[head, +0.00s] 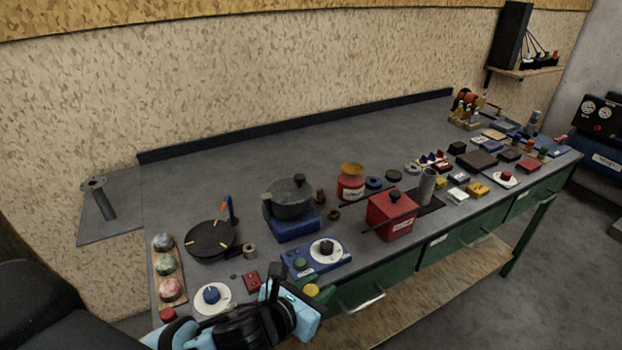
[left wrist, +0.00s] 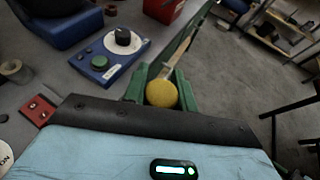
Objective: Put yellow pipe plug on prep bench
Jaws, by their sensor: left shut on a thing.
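The yellow pipe plug (left wrist: 162,93) shows in the left wrist view as a round, dimpled yellow cap between the green fingers of my left gripper (left wrist: 160,88). The gripper is shut on it. In the head view the plug (head: 312,290) is a small yellow spot beside my left gripper (head: 297,287), at the bench's front edge. The prep bench (head: 200,165) is a long grey-topped bench with green drawers. I cannot tell whether the plug touches the bench top. My right gripper is not in view.
Near the gripper are a blue box with a dial (head: 318,257), a small red block (head: 251,280) and a white disc with a blue knob (head: 212,297). A red box (head: 391,214) stands further right. The back of the bench top is clear. A drawer handle (head: 362,302) juts out below.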

